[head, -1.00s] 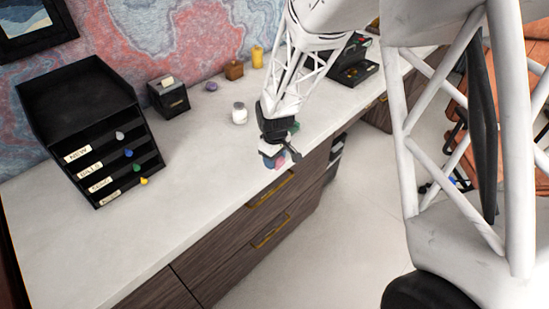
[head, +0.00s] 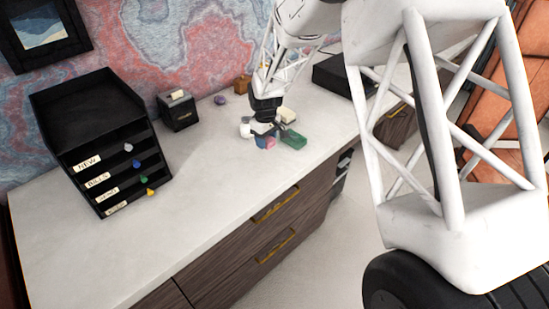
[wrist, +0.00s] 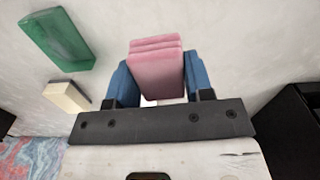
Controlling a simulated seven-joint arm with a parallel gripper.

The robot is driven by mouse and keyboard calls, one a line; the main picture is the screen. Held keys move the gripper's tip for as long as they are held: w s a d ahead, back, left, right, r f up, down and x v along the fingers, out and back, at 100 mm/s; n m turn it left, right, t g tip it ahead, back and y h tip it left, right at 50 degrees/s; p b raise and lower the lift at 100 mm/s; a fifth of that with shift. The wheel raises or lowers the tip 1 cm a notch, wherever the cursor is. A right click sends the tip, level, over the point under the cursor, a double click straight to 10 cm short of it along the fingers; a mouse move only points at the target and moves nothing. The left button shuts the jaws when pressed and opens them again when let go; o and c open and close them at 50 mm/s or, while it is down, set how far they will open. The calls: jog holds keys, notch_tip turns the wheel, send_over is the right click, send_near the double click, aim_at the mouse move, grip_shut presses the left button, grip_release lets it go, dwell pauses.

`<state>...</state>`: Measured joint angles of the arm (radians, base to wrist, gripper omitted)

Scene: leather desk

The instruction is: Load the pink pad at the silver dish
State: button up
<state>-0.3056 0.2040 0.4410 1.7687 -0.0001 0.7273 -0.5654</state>
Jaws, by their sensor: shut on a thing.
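The pink pad (wrist: 157,68) looks like a stack of pink layers. It sits between the blue-padded fingers of my gripper (wrist: 158,80) in the wrist view. In the head view my gripper (head: 264,130) is low over the white desk, with a small pink part of the pad (head: 268,143) showing below it. I cannot tell whether the pad touches the desk. I cannot make out a silver dish in either current view; it may be hidden or out of frame.
A green block (head: 292,139) and a cream block (head: 287,115) lie right of my gripper. A small white jar (head: 246,131) stands close on its left. A black tray tower (head: 95,120) and black box (head: 178,110) stand farther left. The desk's front left is clear.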

notch_tip(320, 180, up, 6)
send_over(247, 119)
jog(key=shift+w+a+r, duration=0.1)
jog(key=shift+w, duration=0.05)
jog(key=shift+f, duration=2.95)
jog(key=shift+f, duration=1.05)
dwell(0.8)
jog(key=shift+r, duration=3.55)
